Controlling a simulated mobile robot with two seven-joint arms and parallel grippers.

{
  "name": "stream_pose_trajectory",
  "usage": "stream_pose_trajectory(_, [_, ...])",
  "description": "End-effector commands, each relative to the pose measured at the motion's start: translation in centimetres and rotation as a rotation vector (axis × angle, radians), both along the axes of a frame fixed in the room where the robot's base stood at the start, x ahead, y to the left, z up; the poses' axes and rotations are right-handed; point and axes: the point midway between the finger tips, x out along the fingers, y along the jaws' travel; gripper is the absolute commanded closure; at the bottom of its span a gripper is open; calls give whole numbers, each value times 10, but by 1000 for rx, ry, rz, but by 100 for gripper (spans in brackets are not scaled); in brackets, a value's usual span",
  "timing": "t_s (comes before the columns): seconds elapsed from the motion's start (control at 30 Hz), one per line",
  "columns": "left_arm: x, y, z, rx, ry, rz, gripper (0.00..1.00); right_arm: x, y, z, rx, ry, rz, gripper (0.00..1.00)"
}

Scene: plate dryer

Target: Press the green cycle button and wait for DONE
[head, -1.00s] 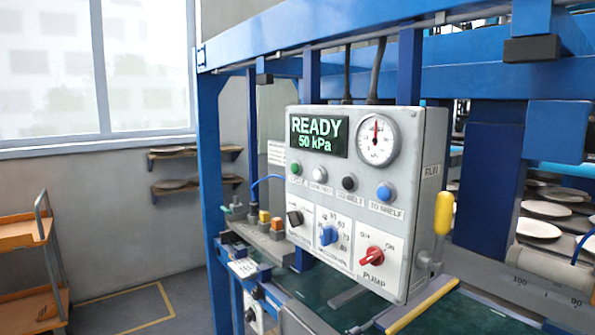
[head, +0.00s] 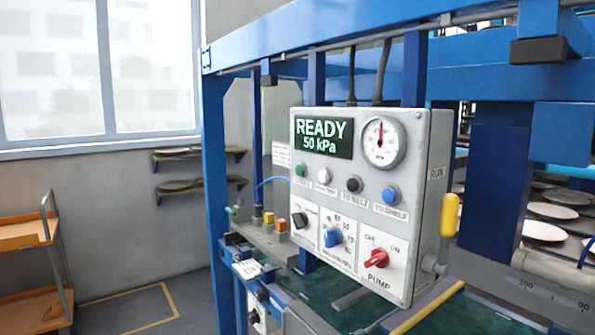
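A grey control box (head: 425,190) hangs from the blue frame in the middle of the head view. Its green button (head: 300,170) is at the left end of the button row, above a label too blurred to read surely. The display (head: 323,137) reads READY and 50 kPa. The row also has a white button (head: 324,175), a black button (head: 352,184) and a blue button (head: 390,194). Neither of my grippers shows in the head view.
Below the buttons are a blue knob (head: 333,237) and a red pump switch (head: 376,259). A yellow-handled lever (head: 449,214) sticks out at the box's right side. A round gauge (head: 383,142) is at upper right. An orange cart (head: 28,236) stands at left.

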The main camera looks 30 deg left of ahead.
Motion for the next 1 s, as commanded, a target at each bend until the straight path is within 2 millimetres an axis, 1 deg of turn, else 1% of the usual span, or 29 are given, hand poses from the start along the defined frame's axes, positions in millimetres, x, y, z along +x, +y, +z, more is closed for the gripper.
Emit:
stream_pose_trajectory(0.53, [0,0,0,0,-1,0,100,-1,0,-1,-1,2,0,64])
stream_pose_trajectory(1.0, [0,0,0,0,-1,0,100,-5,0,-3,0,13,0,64])
